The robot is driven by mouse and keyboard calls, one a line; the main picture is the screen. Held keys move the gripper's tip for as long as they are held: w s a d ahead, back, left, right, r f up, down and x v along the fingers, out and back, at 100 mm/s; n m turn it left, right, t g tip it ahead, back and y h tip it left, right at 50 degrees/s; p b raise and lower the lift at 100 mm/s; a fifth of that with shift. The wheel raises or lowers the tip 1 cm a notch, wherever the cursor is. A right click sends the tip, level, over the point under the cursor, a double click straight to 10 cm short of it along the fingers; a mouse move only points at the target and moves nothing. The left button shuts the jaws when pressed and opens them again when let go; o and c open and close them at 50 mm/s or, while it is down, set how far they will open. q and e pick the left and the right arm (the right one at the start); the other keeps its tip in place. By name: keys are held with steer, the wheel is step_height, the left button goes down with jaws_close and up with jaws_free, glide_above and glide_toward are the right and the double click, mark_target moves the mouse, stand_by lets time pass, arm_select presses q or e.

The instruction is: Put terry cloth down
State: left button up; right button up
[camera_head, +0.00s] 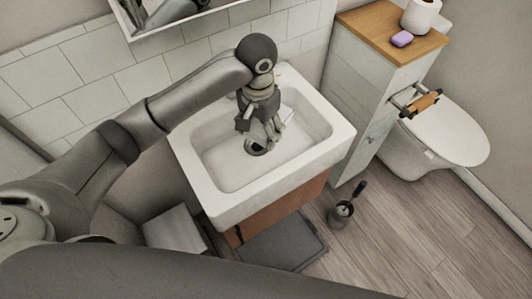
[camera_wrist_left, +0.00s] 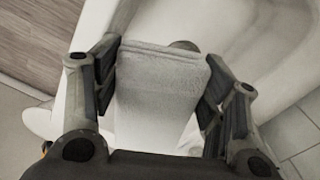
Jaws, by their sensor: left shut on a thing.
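The terry cloth (camera_wrist_left: 158,85) is a pale grey folded piece in the left wrist view. It fills the space between the two fingers of my left gripper (camera_wrist_left: 160,60), which is shut on it. In the head view my left gripper (camera_head: 262,130) points down over the white sink (camera_head: 215,203), above the basin. The cloth is mostly hidden there by the gripper. The sink basin also shows behind the cloth in the left wrist view (camera_wrist_left: 230,25). My right gripper is not in view.
A tall cabinet with a wooden top (camera_head: 385,35) stands right of the sink, carrying a paper roll (camera_head: 420,15) and purple soap (camera_head: 402,39). A toilet (camera_head: 450,130) is further right. A brush holder (camera_head: 341,214) and a grey scale-like slab (camera_head: 283,246) are on the floor.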

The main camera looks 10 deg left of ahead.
arm_select(q)
step_height(320, 180, down, 7)
glide_above(261, 169)
step_height(261, 169, down, 6)
steer(key=shift+r, duration=0.1)
step_height(261, 169, down, 3)
steer(key=shift+r, duration=0.2)
steer(key=shift+a+f, duration=0.1)
steer(key=shift+f, duration=0.35)
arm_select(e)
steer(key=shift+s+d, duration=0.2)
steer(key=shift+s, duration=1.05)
arm_select(q)
steer(key=o, duration=0.6)
steer(key=shift+f, duration=0.1)
steer(key=shift+o, duration=0.6)
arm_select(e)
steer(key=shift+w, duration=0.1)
